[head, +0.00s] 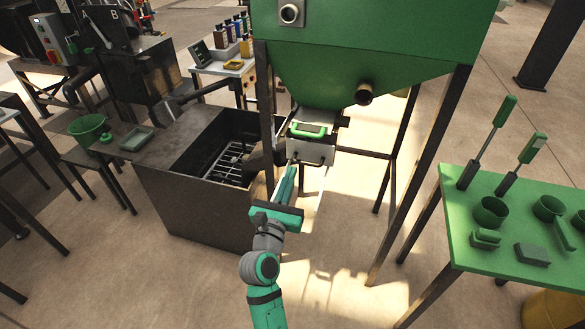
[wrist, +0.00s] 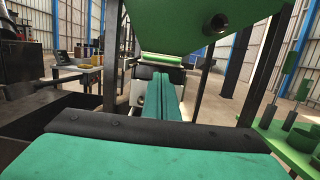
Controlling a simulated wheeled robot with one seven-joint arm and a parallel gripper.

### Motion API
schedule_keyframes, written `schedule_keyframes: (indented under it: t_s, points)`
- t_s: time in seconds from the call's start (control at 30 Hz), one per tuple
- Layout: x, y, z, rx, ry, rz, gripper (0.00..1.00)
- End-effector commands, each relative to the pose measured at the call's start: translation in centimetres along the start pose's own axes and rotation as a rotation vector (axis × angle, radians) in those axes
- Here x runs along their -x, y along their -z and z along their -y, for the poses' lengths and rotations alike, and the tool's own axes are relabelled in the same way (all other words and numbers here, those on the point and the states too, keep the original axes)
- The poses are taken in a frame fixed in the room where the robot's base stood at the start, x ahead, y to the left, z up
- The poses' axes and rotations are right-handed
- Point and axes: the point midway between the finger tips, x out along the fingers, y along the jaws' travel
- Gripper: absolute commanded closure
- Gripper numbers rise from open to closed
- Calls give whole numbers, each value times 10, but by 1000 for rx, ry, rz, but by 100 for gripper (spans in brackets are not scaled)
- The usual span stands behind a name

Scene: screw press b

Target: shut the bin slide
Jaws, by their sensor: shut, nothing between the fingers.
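The green bin (head: 360,45) hangs on dark legs, and its sloped underside also shows in the wrist view (wrist: 190,25). At its bottom outlet is the bin slide, a pale grey plate (head: 313,150) with a green handle (head: 307,130). In the wrist view the green handle (wrist: 162,59) lies straight ahead, beyond my fingertips. My gripper (head: 292,167) is shut and empty, its green fingers pointing at the slide's front from just below and in front of the handle. In the wrist view the fingers (wrist: 162,80) overlap the grey plate; I cannot tell whether they touch it.
An open dark metal box (head: 190,185) with a grate inside stands left of my gripper. A dark bin leg (head: 265,110) is close to the slide's left. A green table (head: 515,225) with tools and cups is at right. The floor between is clear.

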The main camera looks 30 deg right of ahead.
Motion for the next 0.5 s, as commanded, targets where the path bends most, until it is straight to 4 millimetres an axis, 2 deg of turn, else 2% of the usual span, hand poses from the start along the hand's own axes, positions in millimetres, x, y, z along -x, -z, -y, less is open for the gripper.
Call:
schedule_keyframes:
  t_s: [0.5]
  points:
    - [-93, 0, 0, -3, 0, 0, 100]
